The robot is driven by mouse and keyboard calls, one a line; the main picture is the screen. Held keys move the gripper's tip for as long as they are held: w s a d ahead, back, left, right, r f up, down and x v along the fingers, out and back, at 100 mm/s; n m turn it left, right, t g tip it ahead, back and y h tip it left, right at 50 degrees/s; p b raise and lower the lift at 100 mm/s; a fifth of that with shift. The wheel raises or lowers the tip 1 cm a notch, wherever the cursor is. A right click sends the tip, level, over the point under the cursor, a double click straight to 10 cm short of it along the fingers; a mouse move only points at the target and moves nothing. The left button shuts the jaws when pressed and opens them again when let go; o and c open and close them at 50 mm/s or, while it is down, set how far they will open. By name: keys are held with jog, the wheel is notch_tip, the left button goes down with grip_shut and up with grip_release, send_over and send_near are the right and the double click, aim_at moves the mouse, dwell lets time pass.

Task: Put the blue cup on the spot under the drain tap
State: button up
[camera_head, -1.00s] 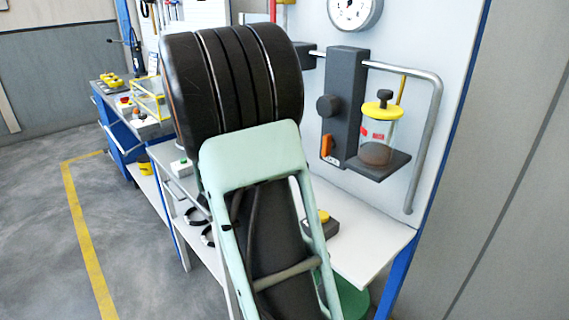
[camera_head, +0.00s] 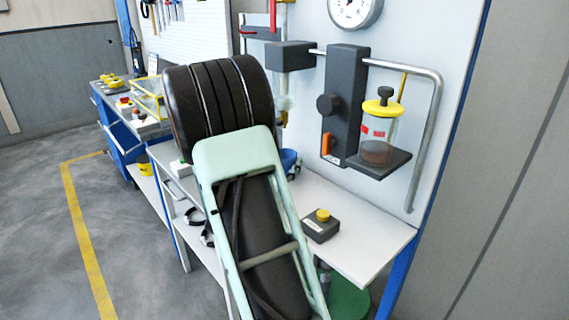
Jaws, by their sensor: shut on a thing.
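A small part of the blue cup (camera_head: 289,158) shows just past the right edge of my arm, by the back of the white bench. The rest of it is hidden behind my arm. Above it, a dark block on the pipe (camera_head: 291,56) carries a pale, clear bowl (camera_head: 284,100). The drain tap at its lower end is mostly hidden, and so is the spot under it. My arm fills the middle of the view and covers my gripper. I cannot see the fingers, or whether they touch the cup.
A yellow-capped clear jar (camera_head: 379,130) stands on a dark bracket at the right. A dark box with a yellow button (camera_head: 320,226) sits on the white bench (camera_head: 365,238). A gauge (camera_head: 354,10) is above. The bench's front right is clear.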

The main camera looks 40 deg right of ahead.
jog(key=o, duration=0.9)
jog(key=shift+f, duration=0.1)
jog(key=shift+o, duration=0.2)
jog(key=shift+r, duration=0.2)
jog(key=v, duration=1.2)
